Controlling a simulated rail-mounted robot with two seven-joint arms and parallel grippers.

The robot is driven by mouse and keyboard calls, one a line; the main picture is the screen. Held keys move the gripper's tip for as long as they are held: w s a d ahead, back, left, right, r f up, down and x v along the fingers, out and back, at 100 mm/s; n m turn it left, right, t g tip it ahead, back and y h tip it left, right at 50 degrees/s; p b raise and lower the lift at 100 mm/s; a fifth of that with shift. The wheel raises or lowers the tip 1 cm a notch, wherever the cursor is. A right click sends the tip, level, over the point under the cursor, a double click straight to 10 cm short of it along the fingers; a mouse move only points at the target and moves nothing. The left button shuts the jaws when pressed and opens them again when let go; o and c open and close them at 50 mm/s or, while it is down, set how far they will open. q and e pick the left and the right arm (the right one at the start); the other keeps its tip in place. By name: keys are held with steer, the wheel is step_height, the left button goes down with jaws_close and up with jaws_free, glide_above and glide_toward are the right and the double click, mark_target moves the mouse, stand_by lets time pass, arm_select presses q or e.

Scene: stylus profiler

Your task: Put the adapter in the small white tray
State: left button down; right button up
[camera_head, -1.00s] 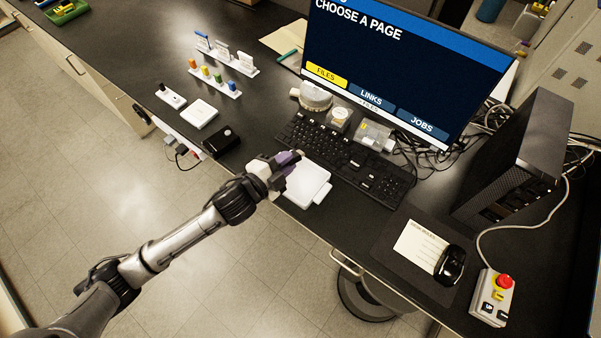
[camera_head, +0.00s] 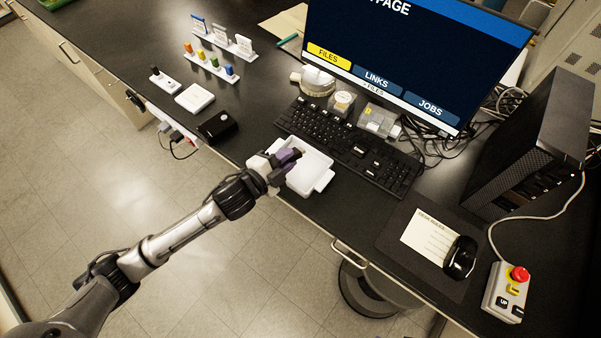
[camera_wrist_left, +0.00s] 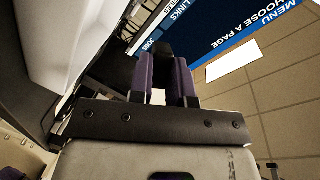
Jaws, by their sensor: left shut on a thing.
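The small white tray (camera_head: 321,184) lies near the front edge of the desk, in front of the keyboard, in the head view. My left gripper (camera_head: 291,156) is over the tray's far left part and hides some of it. Its purple fingers also show in the left wrist view (camera_wrist_left: 165,78). They are shut on a small dark piece, which I take to be the adapter (camera_wrist_left: 164,50); it sticks out past the fingertips. In the head view the piece is mostly hidden by the fingers. I cannot tell whether it touches the tray. My right gripper is not in view.
The keyboard (camera_head: 350,146) lies just behind the tray, with small clear boxes and the monitor (camera_head: 420,55) beyond it. A black box (camera_head: 217,127) and a flat white box (camera_head: 194,98) are to the left. A mouse (camera_head: 460,257) is to the right.

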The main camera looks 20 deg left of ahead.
arm_select(q)
steer(key=shift+f, duration=0.1)
steer(key=c, duration=1)
jaws_free()
steer(key=shift+s, duration=0.1)
steer(key=shift+v, duration=6.8)
steer(key=shift+a, duration=0.1)
